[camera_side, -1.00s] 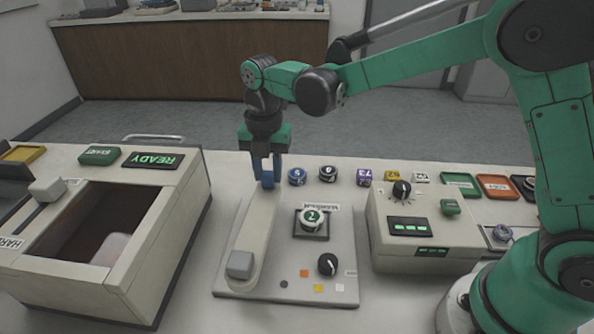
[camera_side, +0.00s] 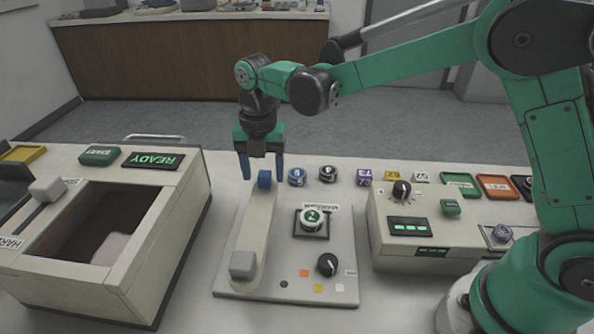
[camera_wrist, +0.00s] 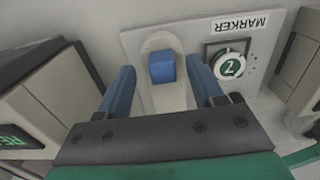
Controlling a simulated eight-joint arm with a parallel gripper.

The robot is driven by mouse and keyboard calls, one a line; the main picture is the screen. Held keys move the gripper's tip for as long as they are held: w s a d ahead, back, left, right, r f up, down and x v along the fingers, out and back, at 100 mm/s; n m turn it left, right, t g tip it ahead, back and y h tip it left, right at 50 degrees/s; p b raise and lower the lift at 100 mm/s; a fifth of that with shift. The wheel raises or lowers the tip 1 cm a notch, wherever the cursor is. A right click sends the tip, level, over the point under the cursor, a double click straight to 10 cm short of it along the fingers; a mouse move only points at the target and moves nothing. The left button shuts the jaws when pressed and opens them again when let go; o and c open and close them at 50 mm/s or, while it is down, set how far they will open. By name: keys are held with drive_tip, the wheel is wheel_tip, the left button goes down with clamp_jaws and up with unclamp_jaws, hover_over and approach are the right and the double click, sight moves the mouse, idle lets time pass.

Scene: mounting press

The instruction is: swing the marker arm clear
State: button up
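The marker arm (camera_side: 256,222) is a pale lever on the marker plate (camera_side: 338,220). It lies along the plate's left side, with a grey block (camera_side: 242,264) at its near end and a blue knob (camera_side: 264,179) at its far end. Beside it, to the right, a numbered green-and-white puck (camera_side: 312,219) sits uncovered in a dark square nest. My gripper (camera_side: 263,176) is open around the blue knob, one finger on each side. In the wrist view the blue knob (camera_wrist: 161,67) shows between the spread blue fingers, with gaps on both sides.
A machine with a lit READY display (camera_side: 152,160) and open bay stands left. A control box (camera_side: 424,230) with a dial and green display stands right. A black dial (camera_side: 327,264) is on the plate.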

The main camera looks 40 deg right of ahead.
drive_tip(key=shift+r, duration=2.85)
drive_tip(key=shift+s+d+r, duration=0.1)
drive_tip(key=shift+d, duration=0.05)
drive_tip(key=s+d+m+t, duration=0.3)
drive_tip(key=s+m, duration=0.3)
drive_tip(key=m, duration=0.7)
drive_tip(key=s+d+m+t, duration=0.4)
drive_tip(key=s+d+m, duration=0.1)
drive_tip(key=m, duration=0.9)
drive_tip(key=shift+s+d+r, duration=0.15)
drive_tip(key=shift+s+d, duration=0.2)
drive_tip(key=shift+s, duration=0.55)
